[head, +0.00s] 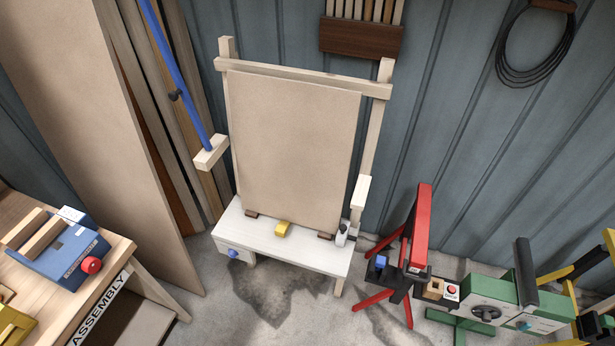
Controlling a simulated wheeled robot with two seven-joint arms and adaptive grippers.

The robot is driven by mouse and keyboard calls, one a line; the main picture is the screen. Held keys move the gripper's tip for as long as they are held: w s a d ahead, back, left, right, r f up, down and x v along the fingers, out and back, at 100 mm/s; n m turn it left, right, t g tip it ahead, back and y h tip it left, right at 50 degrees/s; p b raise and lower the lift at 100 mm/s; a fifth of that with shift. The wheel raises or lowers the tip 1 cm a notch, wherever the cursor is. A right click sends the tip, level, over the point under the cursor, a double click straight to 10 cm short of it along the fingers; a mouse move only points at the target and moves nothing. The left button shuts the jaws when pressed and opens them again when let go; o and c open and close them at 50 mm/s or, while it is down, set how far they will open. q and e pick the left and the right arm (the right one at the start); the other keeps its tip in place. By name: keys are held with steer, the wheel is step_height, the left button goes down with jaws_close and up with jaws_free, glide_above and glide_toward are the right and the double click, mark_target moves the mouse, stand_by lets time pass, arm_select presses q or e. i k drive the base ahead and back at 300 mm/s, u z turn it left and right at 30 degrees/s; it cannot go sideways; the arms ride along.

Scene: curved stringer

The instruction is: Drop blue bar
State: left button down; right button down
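The blue bar (178,75) is a long thin bar at the upper left. It slants from the top edge of the view down to the right. Its lower end meets a pale wooden block (211,152) at the left side of a wooden easel-like frame (300,78). A small dark knob (175,95) sits partway along the bar. The bar's upper end is cut off by the picture edge. Neither of my grippers is in view.
A workbench (125,248) with a blue vise (60,250) is at left. A red stand (421,228) and green machine (490,300) are at right.

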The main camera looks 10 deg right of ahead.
mark_target(146, 6)
steer(key=k, duration=0.5)
steer(key=u, duration=1.2)
steer(key=i, duration=1.05)
steer(key=z, duration=1.9)
